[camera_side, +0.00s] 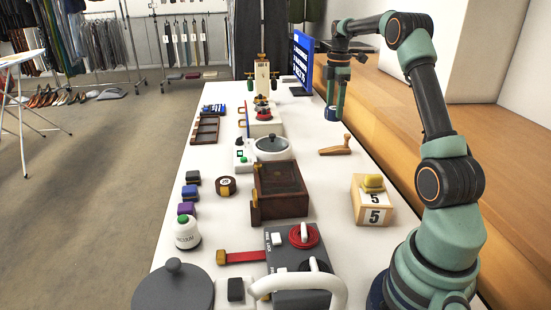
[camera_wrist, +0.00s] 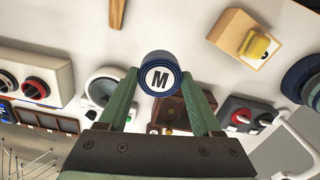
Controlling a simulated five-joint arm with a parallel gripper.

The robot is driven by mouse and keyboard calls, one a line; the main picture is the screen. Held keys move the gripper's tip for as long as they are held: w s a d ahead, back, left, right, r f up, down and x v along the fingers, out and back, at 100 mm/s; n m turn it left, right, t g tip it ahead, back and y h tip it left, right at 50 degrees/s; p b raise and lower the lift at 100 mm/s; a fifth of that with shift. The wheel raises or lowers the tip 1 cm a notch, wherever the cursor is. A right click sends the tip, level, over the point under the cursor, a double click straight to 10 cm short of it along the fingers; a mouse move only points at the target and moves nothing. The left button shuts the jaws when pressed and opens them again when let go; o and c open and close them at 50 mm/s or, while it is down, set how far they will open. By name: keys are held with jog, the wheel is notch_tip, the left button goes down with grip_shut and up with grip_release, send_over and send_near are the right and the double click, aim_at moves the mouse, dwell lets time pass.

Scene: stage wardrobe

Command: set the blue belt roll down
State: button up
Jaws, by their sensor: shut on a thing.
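The blue belt roll (camera_side: 332,114) is a short dark-blue cylinder. In the wrist view its round face (camera_wrist: 160,79) shows a white disc with a black "M". My gripper (camera_side: 337,96) is shut on it, with one green finger on each side in the wrist view. The roll hangs below the fingers over the far right part of the white table (camera_side: 310,120). It seems to be off the table top, though the gap is hard to judge.
A wooden handle-like piece (camera_side: 336,148) lies nearer on the table. A wooden block with "5" cards and a yellow top (camera_side: 370,205) stands at the right. A blue sign (camera_side: 303,62) is behind. A dark brown box (camera_side: 281,188) and brown roll (camera_side: 226,186) are nearer left.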

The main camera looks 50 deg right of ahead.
notch_tip(320, 180, down, 19)
jog(key=shift+f, duration=0.1)
dwell(0.4)
jog(key=shift+f, duration=0.1)
jog(key=o, duration=1.4)
jog(key=shift+o, duration=0.2)
